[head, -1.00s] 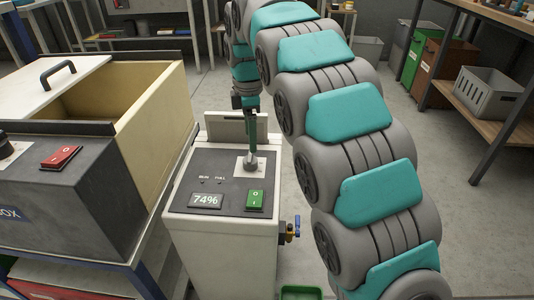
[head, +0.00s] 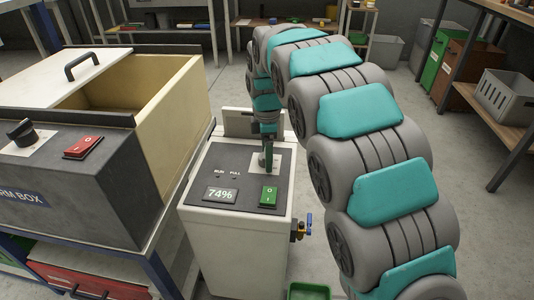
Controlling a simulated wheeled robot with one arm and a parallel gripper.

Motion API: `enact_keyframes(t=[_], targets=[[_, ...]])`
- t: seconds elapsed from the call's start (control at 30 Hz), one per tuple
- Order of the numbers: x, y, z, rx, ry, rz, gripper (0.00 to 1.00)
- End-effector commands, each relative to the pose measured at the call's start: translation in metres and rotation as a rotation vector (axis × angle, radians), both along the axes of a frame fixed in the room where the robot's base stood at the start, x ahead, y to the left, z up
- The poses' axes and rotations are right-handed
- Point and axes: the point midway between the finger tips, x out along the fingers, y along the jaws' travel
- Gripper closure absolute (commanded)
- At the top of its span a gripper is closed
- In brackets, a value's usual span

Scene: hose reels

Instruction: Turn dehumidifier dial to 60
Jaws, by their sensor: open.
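The dehumidifier (head: 235,235) is a white cabinet with a dark sloping top panel. Its display (head: 220,195) reads 74%, and a green rocker switch (head: 268,195) sits to the right of it. A pale dial plate (head: 281,160) lies at the panel's upper right. My gripper (head: 266,160) points down over that plate, with its narrow dark fingers at the dial. The dial knob is mostly hidden by the fingers, so its setting cannot be read. I cannot tell whether the fingers touch the knob.
A warm box (head: 70,195) with a black knob (head: 22,133) and a red switch (head: 83,147) stands close on the left. A brass valve with a blue handle (head: 309,219) sticks out of the dehumidifier's right side. A green tray (head: 309,291) lies below.

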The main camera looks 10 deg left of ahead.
Motion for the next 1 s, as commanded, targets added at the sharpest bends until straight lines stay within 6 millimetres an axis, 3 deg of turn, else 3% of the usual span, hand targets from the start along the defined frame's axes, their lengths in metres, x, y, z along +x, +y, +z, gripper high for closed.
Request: enact_keyframes(t=[0.07, 0.63, 1.0], targets=[[0.0000, 0.0000, 0.0001, 0.000, 0.000, 0.000, 0.24], [0.0001, -0.0001, 0.0005, 0.000, 0.000, 0.000, 0.88], [0.0003, -0.0001, 0.0003, 0.000, -0.001, -0.063, 0.88]])
